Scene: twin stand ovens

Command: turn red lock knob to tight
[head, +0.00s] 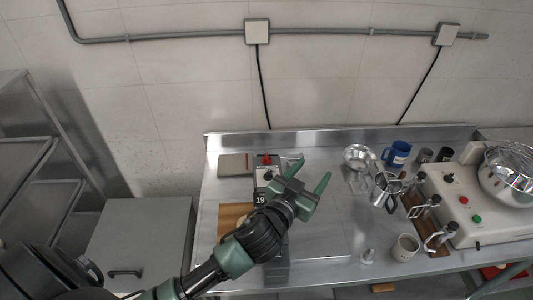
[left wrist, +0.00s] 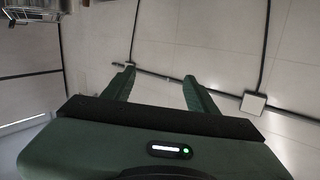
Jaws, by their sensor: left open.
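A small red part (head: 267,159) shows on top of a narrow upright device (head: 267,170) on the steel table, behind my left gripper; it may be the red lock knob, but it is too small to tell its setting. The device has a dark knob on its face and a dark "19" label below. My left gripper (head: 312,168) is open and empty, its fingers pointing up and to the right, just right of the device in the picture. The left wrist view shows the spread fingers (left wrist: 160,75) with only wall between them. My right gripper is not in view.
A mixer base (head: 455,215) with red and green buttons and a metal bowl stands at the right. Metal jugs (head: 384,188), a blue mug (head: 397,154) and a pale mug (head: 405,247) stand left of it. A grey cabinet (head: 130,245) is at the left.

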